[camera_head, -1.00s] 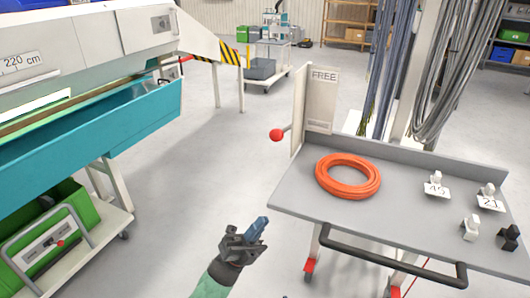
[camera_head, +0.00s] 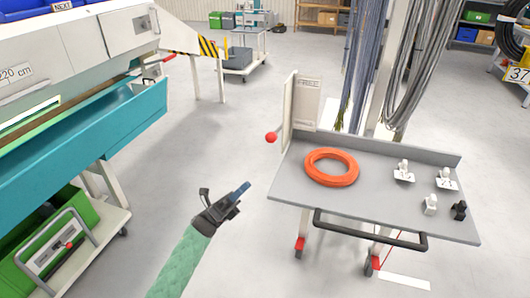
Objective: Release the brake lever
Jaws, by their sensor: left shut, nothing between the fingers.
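A lever with a red ball knob (camera_head: 270,137) sticks out to the left of an upright panel marked FREE (camera_head: 307,100) at the back left corner of a grey cart (camera_head: 300,195). My left gripper (camera_head: 243,188), dark with blue fingertips, is shut and empty. It is over the floor to the left of the cart, lower in the picture than the red knob and apart from it. My right gripper is out of view.
An orange cable coil (camera_head: 331,167) and several small white and black pieces lie on the cart. A black handle bar (camera_head: 370,236) runs along its front. A teal and white machine (camera_head: 80,125) stands at left. Open floor lies between.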

